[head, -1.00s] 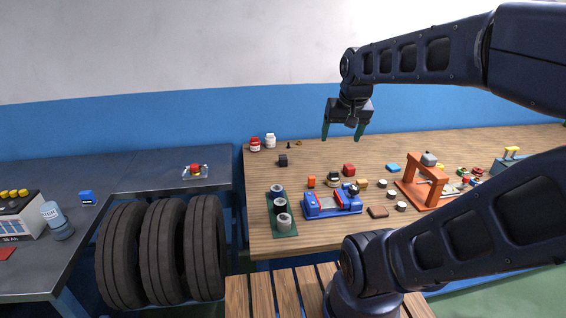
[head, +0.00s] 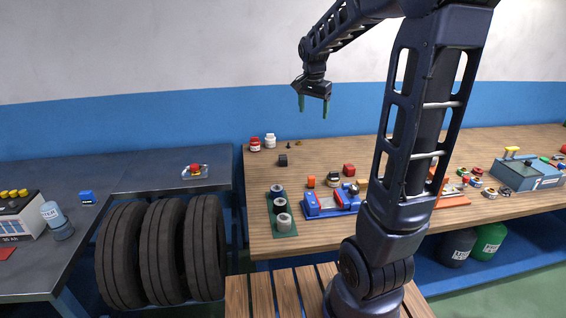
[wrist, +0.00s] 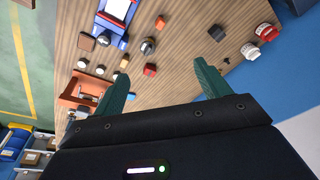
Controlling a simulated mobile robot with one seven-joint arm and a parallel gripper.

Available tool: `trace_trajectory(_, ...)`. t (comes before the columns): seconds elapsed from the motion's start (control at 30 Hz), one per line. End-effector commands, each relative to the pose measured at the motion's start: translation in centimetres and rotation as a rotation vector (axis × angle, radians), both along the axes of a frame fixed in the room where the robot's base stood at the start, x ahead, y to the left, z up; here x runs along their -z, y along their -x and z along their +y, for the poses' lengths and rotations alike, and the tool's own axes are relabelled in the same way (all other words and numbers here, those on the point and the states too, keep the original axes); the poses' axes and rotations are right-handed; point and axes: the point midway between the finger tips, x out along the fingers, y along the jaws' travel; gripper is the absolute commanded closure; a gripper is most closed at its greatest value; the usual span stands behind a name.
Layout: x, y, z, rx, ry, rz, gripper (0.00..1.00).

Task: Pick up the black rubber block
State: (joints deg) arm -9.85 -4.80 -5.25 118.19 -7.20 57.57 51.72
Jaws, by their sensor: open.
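The black rubber block (head: 283,160) is a small dark cube on the wooden bench, toward its left back part. It also shows in the wrist view (wrist: 217,32), at the upper right, beyond the right-hand finger. My gripper (head: 313,111) is open and empty, high above the back of the bench. It is to the right of the block and well apart from it.
Red jar (head: 255,145) and white jar (head: 270,140) stand behind the block. An orange block (head: 311,182), a red block (head: 349,169) and a green holder (head: 284,222) with cylinders are nearby. The wood around the black block is mostly clear. My arm hides part of the bench.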

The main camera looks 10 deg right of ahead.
Motion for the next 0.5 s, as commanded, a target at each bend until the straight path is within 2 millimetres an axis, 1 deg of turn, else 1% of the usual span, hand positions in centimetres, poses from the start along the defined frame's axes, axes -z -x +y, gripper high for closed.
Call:
trace_trajectory(0.03, 0.6, -1.3, 0.3, 0.027, 0.003, 0.009, 0.25)
trace_trajectory(0.1, 1.2, -2.9, 0.6, 0.072, 0.006, 0.018, 0.25)
trace_trajectory(0.37, 4.3, -8.8, 2.0, 0.235, 0.029, 0.040, 0.25)
trace_trajectory(0.5, 6.3, -11.9, 2.9, 0.323, 0.047, 0.047, 0.25)
